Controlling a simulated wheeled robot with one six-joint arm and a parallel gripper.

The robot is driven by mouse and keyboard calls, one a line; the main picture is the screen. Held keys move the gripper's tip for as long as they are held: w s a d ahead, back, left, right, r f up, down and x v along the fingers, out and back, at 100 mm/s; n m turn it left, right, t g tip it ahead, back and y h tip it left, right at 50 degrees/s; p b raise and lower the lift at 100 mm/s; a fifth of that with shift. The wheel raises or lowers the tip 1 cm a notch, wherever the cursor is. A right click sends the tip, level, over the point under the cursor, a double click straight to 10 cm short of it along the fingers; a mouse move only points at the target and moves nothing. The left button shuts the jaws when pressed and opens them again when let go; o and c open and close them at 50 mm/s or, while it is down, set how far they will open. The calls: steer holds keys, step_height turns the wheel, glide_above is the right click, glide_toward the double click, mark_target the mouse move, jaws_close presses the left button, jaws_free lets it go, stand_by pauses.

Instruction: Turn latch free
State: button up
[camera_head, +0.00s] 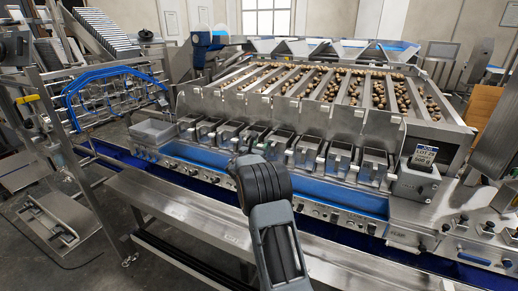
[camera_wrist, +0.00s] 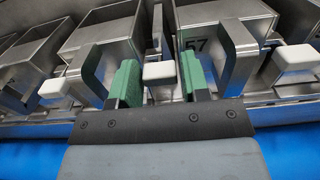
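In the wrist view a white block-shaped latch knob (camera_wrist: 158,72) sits on a metal stem between two metal bins. My gripper (camera_wrist: 159,60) has its two green fingertips apart, one on each side of this knob. The bin on the right (camera_wrist: 193,18) carries the number 57.
More white knobs stand at the left (camera_wrist: 53,88) and right (camera_wrist: 293,57), with bent metal brackets close beside the fingers. A blue strip (camera_wrist: 25,148) runs below the bins. Behind the bins, a large metal machine holds lanes of round brown items (camera_head: 350,85).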

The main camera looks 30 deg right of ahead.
steer(key=c, duration=0.6)
steer(key=shift+f, duration=0.1)
steer(key=shift+f+b, duration=0.1)
steer(key=shift+b, duration=0.5)
steer(key=shift+s+d+f+m+b, duration=0.1)
steer(key=shift+m+b, duration=4.35)
steer(key=shift+b, duration=1.9)
steer(key=shift+s+f+m+b, duration=0.1)
steer(key=shift+m+b, duration=4.35)
steer(key=shift+b, duration=1.9)
steer(key=shift+r+m, duration=0.15)
steer(key=shift+m, duration=0.15)
